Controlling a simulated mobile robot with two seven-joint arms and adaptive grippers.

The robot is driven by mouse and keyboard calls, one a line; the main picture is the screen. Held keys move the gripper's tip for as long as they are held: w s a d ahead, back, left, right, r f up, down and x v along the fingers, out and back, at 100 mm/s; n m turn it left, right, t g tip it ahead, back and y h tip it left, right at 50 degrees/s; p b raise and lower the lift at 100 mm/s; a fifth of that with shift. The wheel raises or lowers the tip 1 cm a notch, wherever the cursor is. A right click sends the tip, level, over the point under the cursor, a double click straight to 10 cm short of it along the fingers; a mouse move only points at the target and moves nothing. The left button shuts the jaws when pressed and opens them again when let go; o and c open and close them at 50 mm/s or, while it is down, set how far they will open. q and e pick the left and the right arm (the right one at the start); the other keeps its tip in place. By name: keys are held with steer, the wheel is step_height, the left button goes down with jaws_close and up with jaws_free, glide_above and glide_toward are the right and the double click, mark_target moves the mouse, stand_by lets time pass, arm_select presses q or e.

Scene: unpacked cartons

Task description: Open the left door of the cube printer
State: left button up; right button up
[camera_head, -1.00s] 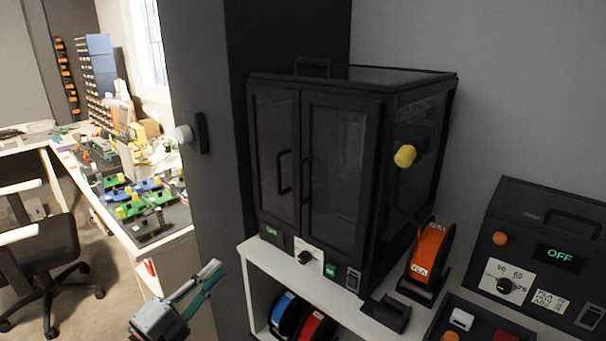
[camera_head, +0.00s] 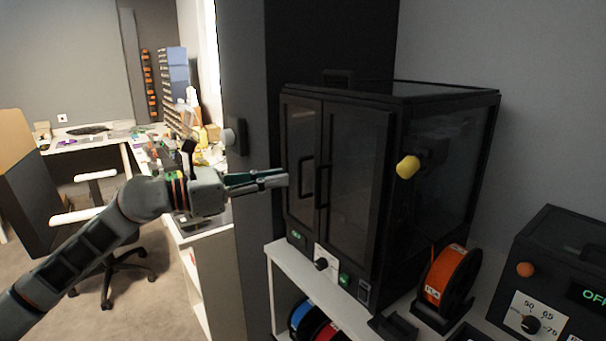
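The cube printer (camera_head: 388,110) is a black cabinet with two dark glazed front doors, both shut. Its left door (camera_head: 302,136) has a black vertical handle (camera_head: 307,176) near the middle seam. The right door (camera_head: 353,190) has a matching handle (camera_head: 323,187) beside it. My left gripper (camera_head: 286,181) reaches in from the left, with its fingertips just left of the left door's handle in the picture. Its fingers look close together; the gap between them and any contact with the door are hard to judge. My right gripper is out of view.
The printer stands on a white shelf (camera_head: 284,262), with blue and red spools below. An orange spool (camera_head: 447,279) stands to its right, near a black control box (camera_head: 560,262). An office chair stands at left.

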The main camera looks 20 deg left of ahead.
mark_target(299, 196)
arm_select(q)
steer(key=shift+p+x, duration=0.5)
steer(key=shift+x, duration=2.55)
jaws_close()
steer(key=shift+s, duration=0.1)
